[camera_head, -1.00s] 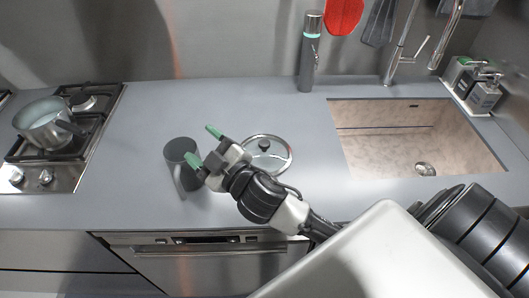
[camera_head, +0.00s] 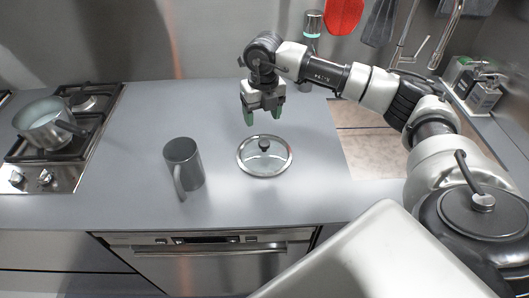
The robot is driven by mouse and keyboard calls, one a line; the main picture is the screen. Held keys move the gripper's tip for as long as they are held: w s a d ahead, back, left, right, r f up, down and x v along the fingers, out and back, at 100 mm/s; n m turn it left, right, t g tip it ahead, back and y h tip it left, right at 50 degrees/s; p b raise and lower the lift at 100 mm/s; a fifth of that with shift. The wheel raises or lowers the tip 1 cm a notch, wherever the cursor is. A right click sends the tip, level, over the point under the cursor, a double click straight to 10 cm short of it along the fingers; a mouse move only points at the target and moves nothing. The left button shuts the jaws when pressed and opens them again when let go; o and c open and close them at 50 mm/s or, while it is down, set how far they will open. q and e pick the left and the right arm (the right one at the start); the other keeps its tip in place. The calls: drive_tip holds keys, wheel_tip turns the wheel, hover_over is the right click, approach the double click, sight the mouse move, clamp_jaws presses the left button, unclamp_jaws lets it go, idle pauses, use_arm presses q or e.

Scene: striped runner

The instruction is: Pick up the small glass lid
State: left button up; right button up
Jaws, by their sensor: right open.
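The small glass lid (camera_head: 248,163) lies flat on the grey counter, with a metal rim and a dark knob (camera_head: 264,145) at its middle. My right gripper (camera_head: 262,118) is above the lid and points down, its green-tipped fingers apart and empty. The fingertips show just behind the knob in the picture and look clear of the lid. My left gripper is not in view.
A dark grey mug (camera_head: 183,163) stands left of the lid. A pot (camera_head: 44,124) sits on the stove at the left. A tall dark bottle (camera_head: 305,75) stands at the back. The counter (camera_head: 130,140) left of the mug is clear.

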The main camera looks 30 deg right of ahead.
drive_tip(key=p, duration=0.1)
hover_over(264, 142)
drive_tip(key=f, duration=0.5)
drive_tip(key=shift+s, duration=0.2)
drive_tip(key=shift+f+p, duration=0.55)
drive_tip(key=shift+p, duration=0.05)
wheel_tip(264, 142, down, 4)
drive_tip(key=shift+w+r+p, duration=0.15)
drive_tip(key=shift+r+p, duration=0.05)
drive_tip(key=shift+p, duration=0.5)
drive_tip(key=shift+f, duration=0.4)
drive_tip(key=shift+c, duration=0.5)
drive_tip(key=shift+r, duration=0.1)
clamp_jaws()
